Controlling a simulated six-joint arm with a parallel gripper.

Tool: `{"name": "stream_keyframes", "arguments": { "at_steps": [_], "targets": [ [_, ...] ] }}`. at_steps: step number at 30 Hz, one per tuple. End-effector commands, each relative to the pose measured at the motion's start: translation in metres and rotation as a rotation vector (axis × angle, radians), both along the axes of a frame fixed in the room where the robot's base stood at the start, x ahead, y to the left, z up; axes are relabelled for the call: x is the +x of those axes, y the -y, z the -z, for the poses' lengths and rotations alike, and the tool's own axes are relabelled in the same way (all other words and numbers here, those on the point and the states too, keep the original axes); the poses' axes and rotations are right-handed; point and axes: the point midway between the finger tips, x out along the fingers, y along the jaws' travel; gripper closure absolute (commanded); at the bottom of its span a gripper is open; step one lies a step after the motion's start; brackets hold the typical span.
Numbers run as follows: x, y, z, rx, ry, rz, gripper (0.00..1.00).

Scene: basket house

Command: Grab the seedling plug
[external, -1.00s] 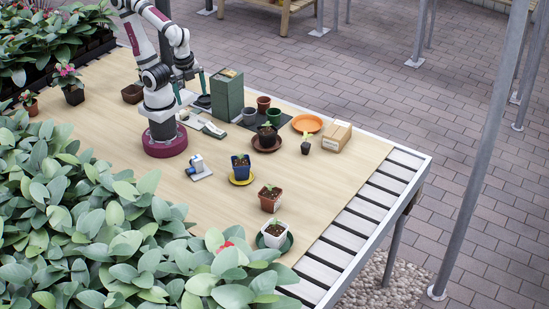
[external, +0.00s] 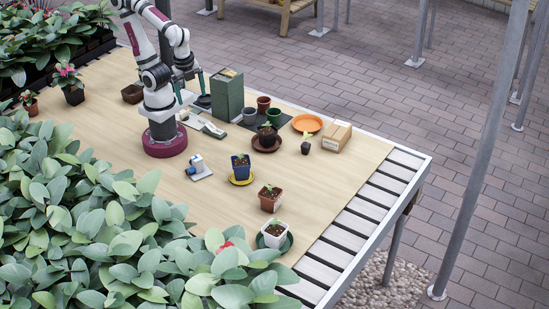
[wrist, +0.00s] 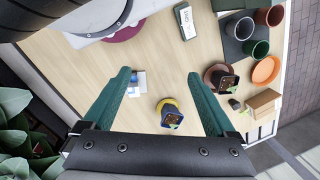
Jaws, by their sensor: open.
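The seedling plug (external: 306,145) is a small dark block with a pale green sprout. It stands on the table to the right of the plants in pots, near the cardboard box. In the wrist view a small dark item that looks like the plug (wrist: 235,104) shows right of the right finger, partly unclear. My gripper (external: 190,86) is raised beside my arm, well to the left of the plug. In the wrist view its two green fingers (wrist: 160,77) are spread wide with nothing between their tips.
A potted seedling on a brown saucer (external: 266,147) stands left of the plug. A cardboard box (external: 337,136), an orange saucer (external: 307,123), empty pots (external: 273,117) and a tall green box (external: 227,97) stand around it. Bare tabletop (external: 325,175) lies in front.

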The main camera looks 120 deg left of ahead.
Motion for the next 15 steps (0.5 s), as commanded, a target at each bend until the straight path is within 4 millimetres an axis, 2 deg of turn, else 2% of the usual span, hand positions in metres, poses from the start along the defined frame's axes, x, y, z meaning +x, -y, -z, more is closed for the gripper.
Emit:
{"name": "stream_keyframes", "arguments": {
  "at_steps": [1, 2, 11, 14, 15],
  "targets": [
    [0.000, 0.000, 0.000, 0.000, 0.000, 0.000, 0.20],
    [0.000, 0.000, 0.000, 0.000, 0.000, 0.000, 0.25],
    [0.003, -0.002, -0.001, 0.009, -0.008, 0.006, 0.26],
    [0.031, -0.018, -0.010, 0.082, -0.072, 0.060, 0.26],
    [0.052, -0.029, -0.013, 0.133, -0.116, 0.101, 0.26]
  ]
}}
